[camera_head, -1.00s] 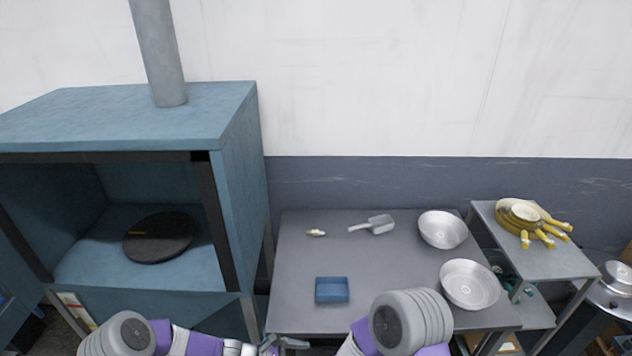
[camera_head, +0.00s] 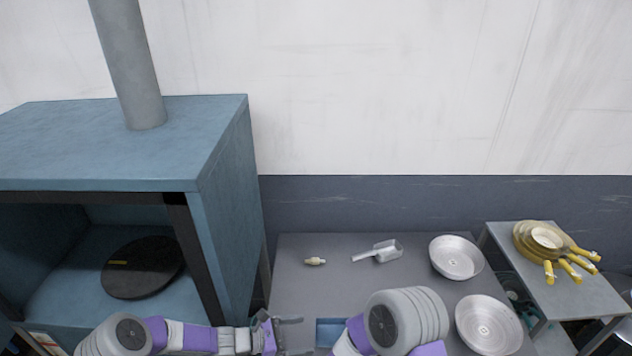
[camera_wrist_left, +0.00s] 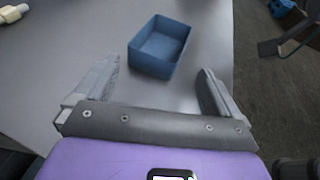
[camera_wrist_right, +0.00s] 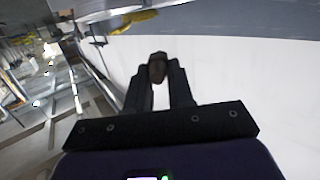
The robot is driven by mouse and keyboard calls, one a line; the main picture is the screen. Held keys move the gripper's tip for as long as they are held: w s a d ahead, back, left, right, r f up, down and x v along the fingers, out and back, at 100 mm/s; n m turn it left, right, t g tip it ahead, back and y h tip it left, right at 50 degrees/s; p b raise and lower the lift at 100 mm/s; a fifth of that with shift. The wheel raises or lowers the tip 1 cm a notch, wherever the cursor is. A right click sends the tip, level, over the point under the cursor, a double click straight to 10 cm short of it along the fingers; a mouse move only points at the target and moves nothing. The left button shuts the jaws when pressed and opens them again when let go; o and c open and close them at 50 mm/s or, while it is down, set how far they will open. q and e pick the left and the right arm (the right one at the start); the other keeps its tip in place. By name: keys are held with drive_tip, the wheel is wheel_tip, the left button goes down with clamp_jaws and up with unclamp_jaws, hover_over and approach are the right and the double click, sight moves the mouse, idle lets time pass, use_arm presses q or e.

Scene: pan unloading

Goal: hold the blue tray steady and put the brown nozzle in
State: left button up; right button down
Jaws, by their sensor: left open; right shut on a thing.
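The blue tray (camera_head: 329,332) is a small open box on the grey table, partly hidden by my right arm in the head view. In the left wrist view the tray (camera_wrist_left: 159,48) looks empty and lies just beyond my left fingers. My left gripper (camera_head: 296,336) is open beside the tray's left side, not touching it. The brown nozzle (camera_wrist_right: 158,66) is a dark brown piece between the fingertips of my right gripper (camera_wrist_right: 158,76), which is shut on it. The right gripper is out of the head view.
A cream-coloured nozzle-like piece (camera_head: 315,261), a scoop (camera_head: 379,252) and two metal pans (camera_head: 456,257) (camera_head: 489,325) are on the table. Yellow-handled pans (camera_head: 547,238) stand on a side table. A blue oven (camera_head: 222,215) stands at the left.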

sight(330, 336)
use_arm(q)
drive_tip(key=shift+w+d+f, duration=0.1)
drive_tip(key=shift+w+d, duration=0.05)
drive_tip(key=shift+w, duration=0.1)
use_arm(e)
drive_tip(key=shift+w+f, duration=0.1)
drive_tip(key=shift+w, duration=0.1)
use_arm(q)
drive_tip(key=shift+s+d, duration=0.1)
drive_tip(key=shift+d, duration=0.2)
use_arm(e)
drive_tip(key=shift+s, duration=0.2)
use_arm(q)
drive_tip(key=b+x, duration=0.2)
drive_tip(key=x, duration=0.2)
drive_tip(key=b+x, duration=0.2)
drive_tip(key=x, duration=0.1)
drive_tip(key=shift+s+d+f, duration=0.1)
drive_tip(key=shift+d+f, duration=0.05)
drive_tip(key=shift+d, duration=0.25)
drive_tip(key=shift+d+f+b, duration=0.1)
drive_tip(key=shift+d+b, duration=0.2)
drive_tip(key=shift+d, duration=0.2)
use_arm(e)
drive_tip(key=shift+s+f, duration=0.2)
drive_tip(key=shift+f, duration=1.85)
use_arm(q)
clamp_jaws()
drive_tip(key=shift+c, duration=1.1)
unclamp_jaws()
